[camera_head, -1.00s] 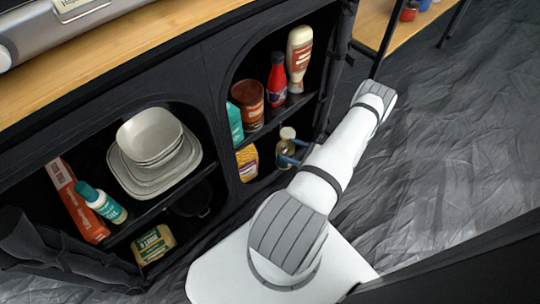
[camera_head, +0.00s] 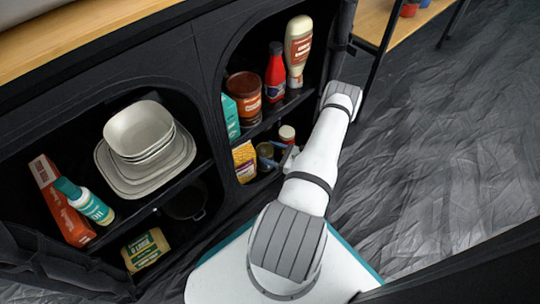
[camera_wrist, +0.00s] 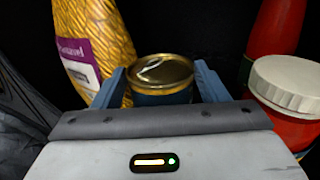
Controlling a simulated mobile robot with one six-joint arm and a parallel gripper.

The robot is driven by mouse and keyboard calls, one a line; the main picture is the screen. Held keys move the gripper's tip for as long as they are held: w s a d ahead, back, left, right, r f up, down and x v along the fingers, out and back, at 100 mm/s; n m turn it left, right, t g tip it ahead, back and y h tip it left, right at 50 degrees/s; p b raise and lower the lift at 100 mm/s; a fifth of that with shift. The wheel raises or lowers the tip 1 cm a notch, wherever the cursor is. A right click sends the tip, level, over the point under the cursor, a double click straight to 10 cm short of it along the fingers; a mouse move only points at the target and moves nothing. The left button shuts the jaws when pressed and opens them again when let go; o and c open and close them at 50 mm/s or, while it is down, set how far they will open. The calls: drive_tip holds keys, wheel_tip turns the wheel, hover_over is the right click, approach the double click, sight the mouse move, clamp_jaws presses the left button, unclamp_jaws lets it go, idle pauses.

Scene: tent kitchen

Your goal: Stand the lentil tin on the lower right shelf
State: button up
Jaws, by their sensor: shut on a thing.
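The lentil tin (camera_wrist: 162,82) has a gold ring-pull lid and a dark teal side in the wrist view; its label is not readable. My gripper (camera_wrist: 165,85) is shut on it, with one blue-grey finger on each side. The tin looks upright, lid up. In the head view, my gripper (camera_head: 272,155) reaches into the lower right shelf compartment, and the tin (camera_head: 265,151) shows small between the bag and a jar. Whether its base touches the shelf is hidden.
A yellow pasta bag (camera_wrist: 95,45) stands close left of the tin. A red jar with a cream lid (camera_wrist: 290,85) stands close right, with a red bottle (camera_wrist: 275,35) behind it. The upper right shelf (camera_head: 272,118) above holds bottles and a brown tin (camera_head: 244,92).

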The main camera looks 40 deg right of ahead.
drive_tip(key=shift+f, duration=0.15)
drive_tip(key=o, duration=1.9)
drive_tip(key=shift+s+d+r, duration=0.15)
drive_tip(key=shift+s+r, duration=0.05)
drive_tip(key=shift+s, duration=0.05)
drive_tip(key=p+v, duration=0.4)
drive_tip(key=v, duration=0.7)
drive_tip(key=shift+s, duration=0.25)
